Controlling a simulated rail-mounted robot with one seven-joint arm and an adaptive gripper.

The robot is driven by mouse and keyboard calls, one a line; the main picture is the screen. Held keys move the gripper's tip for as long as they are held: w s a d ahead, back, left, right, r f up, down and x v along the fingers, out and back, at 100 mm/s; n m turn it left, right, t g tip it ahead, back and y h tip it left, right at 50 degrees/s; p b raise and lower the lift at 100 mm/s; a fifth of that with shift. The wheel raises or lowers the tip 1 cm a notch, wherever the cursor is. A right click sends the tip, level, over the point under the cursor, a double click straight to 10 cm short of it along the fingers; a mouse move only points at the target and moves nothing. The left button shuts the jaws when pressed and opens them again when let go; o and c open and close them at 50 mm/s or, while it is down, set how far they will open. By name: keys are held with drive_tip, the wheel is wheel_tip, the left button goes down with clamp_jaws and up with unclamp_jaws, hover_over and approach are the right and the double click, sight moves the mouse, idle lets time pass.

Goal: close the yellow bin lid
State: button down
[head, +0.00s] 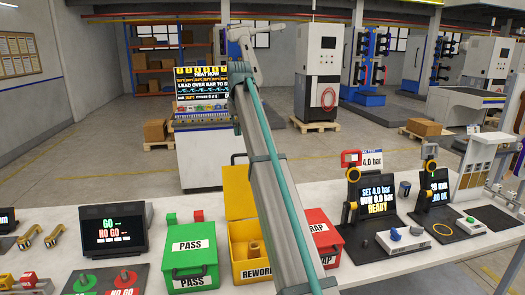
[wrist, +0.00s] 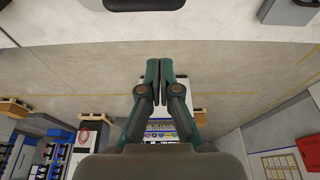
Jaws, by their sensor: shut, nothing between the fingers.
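The yellow bin (head: 240,263), labelled REWORK, stands on the white bench in the head view. Its yellow lid (head: 238,192) is open and stands up at the back. A tan part (head: 254,249) lies inside the bin. My arm crosses in front of the bin's right side and hides part of it and its lid. My gripper (wrist: 160,62) shows in the wrist view with its fingers together and nothing between them. It is away from the bin, which is not recognisable in the wrist view. I cannot make out the fingers in the head view.
A green PASS bin (head: 190,262) stands left of the yellow bin, and a red bin (head: 322,236) stands right, partly behind my arm. Open floor lies behind the bench.

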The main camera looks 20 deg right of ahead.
wheel_tip(320, 180, down, 8)
drive_tip(key=d+p, duration=0.2)
drive_tip(key=p, duration=0.3)
drive_tip(key=shift+s+r, duration=0.15)
drive_tip(key=shift+s, duration=0.2)
idle(0.4)
